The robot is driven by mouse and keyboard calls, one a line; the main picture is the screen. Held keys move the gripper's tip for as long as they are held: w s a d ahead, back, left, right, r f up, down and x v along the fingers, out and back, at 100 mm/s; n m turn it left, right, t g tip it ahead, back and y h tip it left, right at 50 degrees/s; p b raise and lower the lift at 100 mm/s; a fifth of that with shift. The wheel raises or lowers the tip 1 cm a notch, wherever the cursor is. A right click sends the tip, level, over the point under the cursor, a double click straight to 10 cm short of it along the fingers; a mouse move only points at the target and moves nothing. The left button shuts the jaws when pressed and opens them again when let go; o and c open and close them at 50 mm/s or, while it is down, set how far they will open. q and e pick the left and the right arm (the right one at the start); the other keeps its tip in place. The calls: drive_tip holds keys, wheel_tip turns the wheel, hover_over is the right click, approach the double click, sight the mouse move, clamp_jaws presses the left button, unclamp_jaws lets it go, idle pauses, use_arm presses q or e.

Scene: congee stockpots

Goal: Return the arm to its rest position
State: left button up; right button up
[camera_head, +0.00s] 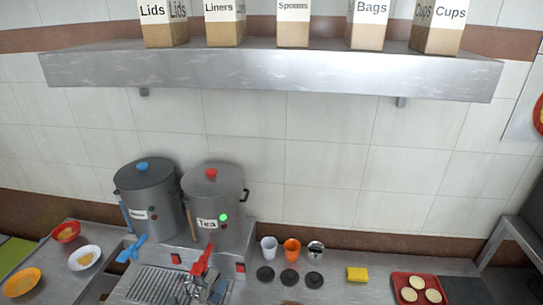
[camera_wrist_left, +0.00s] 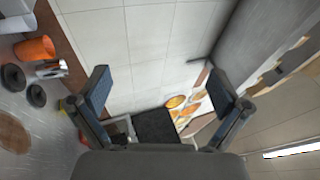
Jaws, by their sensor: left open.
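My left gripper (camera_head: 208,288) shows at the bottom of the head view, left of centre. It is in front of the Tea pot (camera_head: 212,190) and by the red tap handle (camera_head: 201,262); I cannot tell whether they touch. In the left wrist view the two fingers of the gripper (camera_wrist_left: 158,80) stand wide apart with nothing between them. Most of my left arm is out of the head view. My right gripper is in neither view.
A second grey pot (camera_head: 148,198) with a blue tap stands left. An orange cup (camera_head: 292,249), two other cups and black lids (camera_head: 290,279) lie right, with a yellow sponge (camera_head: 357,274) and red tray (camera_head: 398,277) beyond. A metal shelf (camera_head: 270,72) overhangs the counter.

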use_arm(q)
drive_tip(key=s+a+f+n+g+y, duration=0.35)
drive_tip(key=a+f+n+y, duration=0.35)
drive_tip(key=f+n+y, duration=0.35)
drive_tip(key=s+f+n+g+h, duration=0.1)
drive_tip(key=s+f+n+g, duration=0.55)
drive_tip(key=s+f, duration=0.5)
drive_tip(key=s+f+n+g+h, duration=0.1)
drive_tip(key=s+f+n+g, duration=0.55)
drive_tip(key=s, duration=0.75)
wheel_tip(320, 180, down, 26)
drive_tip(key=s+m+g, duration=0.1)
drive_tip(key=s+m, duration=0.1)
drive_tip(key=s+a+f+g+b, duration=0.1)
drive_tip(key=s+a+f, duration=0.1)
drive_tip(key=s+f, duration=1.5)
drive_tip(key=shift+a, duration=0.35)
drive_tip(key=shift+s+f+m+g+y, duration=0.1)
drive_tip(key=shift+m+g+y, duration=0.15)
